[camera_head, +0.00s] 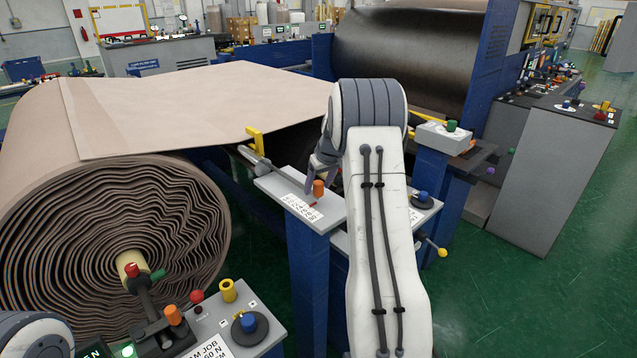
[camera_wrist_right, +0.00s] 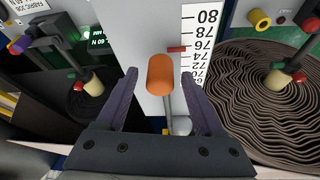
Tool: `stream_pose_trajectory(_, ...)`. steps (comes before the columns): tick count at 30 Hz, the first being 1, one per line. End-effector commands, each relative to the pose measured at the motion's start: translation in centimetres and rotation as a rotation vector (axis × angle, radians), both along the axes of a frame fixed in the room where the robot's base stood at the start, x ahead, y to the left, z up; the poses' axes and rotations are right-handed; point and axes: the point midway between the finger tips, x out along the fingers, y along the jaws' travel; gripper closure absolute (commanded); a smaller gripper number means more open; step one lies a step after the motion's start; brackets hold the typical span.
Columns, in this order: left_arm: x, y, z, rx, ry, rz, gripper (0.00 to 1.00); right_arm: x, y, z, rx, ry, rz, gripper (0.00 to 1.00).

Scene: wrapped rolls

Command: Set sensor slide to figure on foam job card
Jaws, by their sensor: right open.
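The sensor slide has an orange knob (camera_wrist_right: 160,74) and a red pointer (camera_wrist_right: 177,49) beside a white scale (camera_wrist_right: 203,40). The pointer stands close to the 76 mark. In the head view the orange knob (camera_head: 319,188) rises from the light slide plate (camera_head: 270,186). My right gripper (camera_wrist_right: 160,82) is open, with one finger on each side of the knob; contact cannot be told. It also shows in the head view (camera_head: 318,178), partly hidden by my arm. The foam job card (camera_head: 212,348) is cut off at the bottom edge, and its figures are only partly readable. My left gripper is out of view.
A large brown roll (camera_head: 110,220) stands at left, its sheet running back. A grey control panel (camera_head: 265,318) with a blue knob (camera_head: 248,322) and a yellow ring (camera_head: 228,290) is in front. A dark roll (camera_head: 400,50) and a grey cabinet (camera_head: 560,170) stand behind and right. Green floor is clear at right.

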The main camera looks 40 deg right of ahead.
Motion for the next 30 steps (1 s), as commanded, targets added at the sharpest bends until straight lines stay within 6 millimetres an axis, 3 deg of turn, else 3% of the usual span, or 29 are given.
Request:
stream_pose_trajectory(5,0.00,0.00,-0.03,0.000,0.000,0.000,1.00,0.02,0.01,-0.02,0.000,0.000,0.000,0.31)
stream_pose_trajectory(9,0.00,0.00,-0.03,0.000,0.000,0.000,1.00,0.02,0.02,-0.01,0.000,0.000,0.000,0.80)
stream_pose_trajectory(11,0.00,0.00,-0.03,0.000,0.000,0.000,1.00,0.01,0.02,0.00,0.000,0.000,0.000,1.00)
stream_pose_trajectory(30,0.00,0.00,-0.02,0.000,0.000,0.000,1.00,0.01,0.05,0.04,0.001,0.000,-0.001,1.00)
